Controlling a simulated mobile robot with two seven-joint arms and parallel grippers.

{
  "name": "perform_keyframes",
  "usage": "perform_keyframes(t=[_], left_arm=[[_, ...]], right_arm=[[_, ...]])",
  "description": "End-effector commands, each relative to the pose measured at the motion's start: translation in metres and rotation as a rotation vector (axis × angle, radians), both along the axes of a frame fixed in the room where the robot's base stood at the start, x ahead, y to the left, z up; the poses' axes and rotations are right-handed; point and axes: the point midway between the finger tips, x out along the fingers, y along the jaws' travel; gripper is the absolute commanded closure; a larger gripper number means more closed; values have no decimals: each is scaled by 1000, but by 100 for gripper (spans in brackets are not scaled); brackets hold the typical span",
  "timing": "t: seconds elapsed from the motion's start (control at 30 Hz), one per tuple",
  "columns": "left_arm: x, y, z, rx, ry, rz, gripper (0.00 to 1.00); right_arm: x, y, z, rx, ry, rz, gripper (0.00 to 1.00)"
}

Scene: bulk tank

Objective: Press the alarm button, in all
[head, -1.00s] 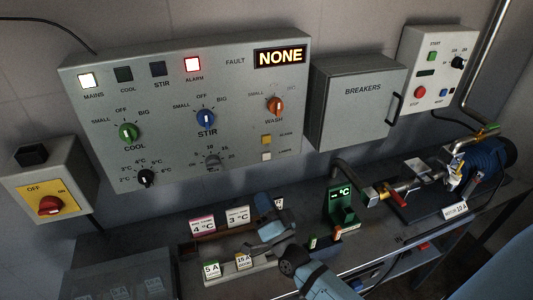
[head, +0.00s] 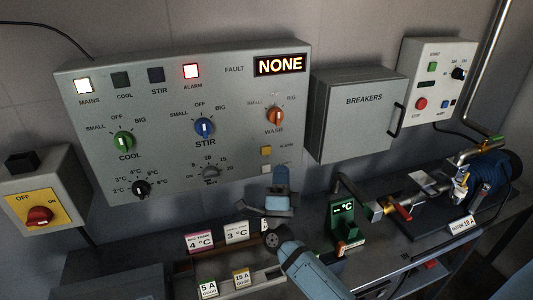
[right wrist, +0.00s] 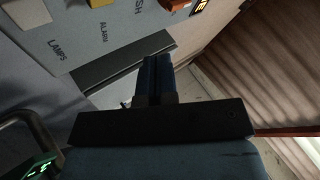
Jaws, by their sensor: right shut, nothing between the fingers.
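The yellow alarm button (head: 266,150) is on the lower right of the large grey control panel (head: 230,128), above the white lamps button (head: 267,169). The yellow button also shows at the top edge of the right wrist view (right wrist: 100,3), beside the ALARM lettering. My right gripper (head: 281,174) is shut and empty. In the head view its tips appear below and slightly right of the alarm button; they look apart from it. In the right wrist view the closed fingers (right wrist: 159,75) point upward, right of the lettering. The red alarm lamp (head: 191,71) is lit. My left gripper is out of view.
The orange wash knob (head: 274,117) sits above the alarm button. The breaker box (head: 360,112) is close on the right. A green display unit (head: 343,222) and label cards (head: 236,232) stand on the bench below. Free air lies before the panel.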

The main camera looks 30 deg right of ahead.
Motion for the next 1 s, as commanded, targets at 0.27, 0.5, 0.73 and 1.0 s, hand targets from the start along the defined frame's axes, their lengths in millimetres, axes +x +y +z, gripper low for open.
perform_keyframes(t=[0.27,0.5,0.73,1.0], left_arm=[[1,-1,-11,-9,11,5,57],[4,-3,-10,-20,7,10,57],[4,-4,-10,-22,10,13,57],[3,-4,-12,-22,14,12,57]], right_arm=[[39,-10,-2,-2,0,-1,100],[58,-14,-1,0,0,0,100],[61,-15,0,0,1,1,100],[61,-15,0,0,1,1,100]])
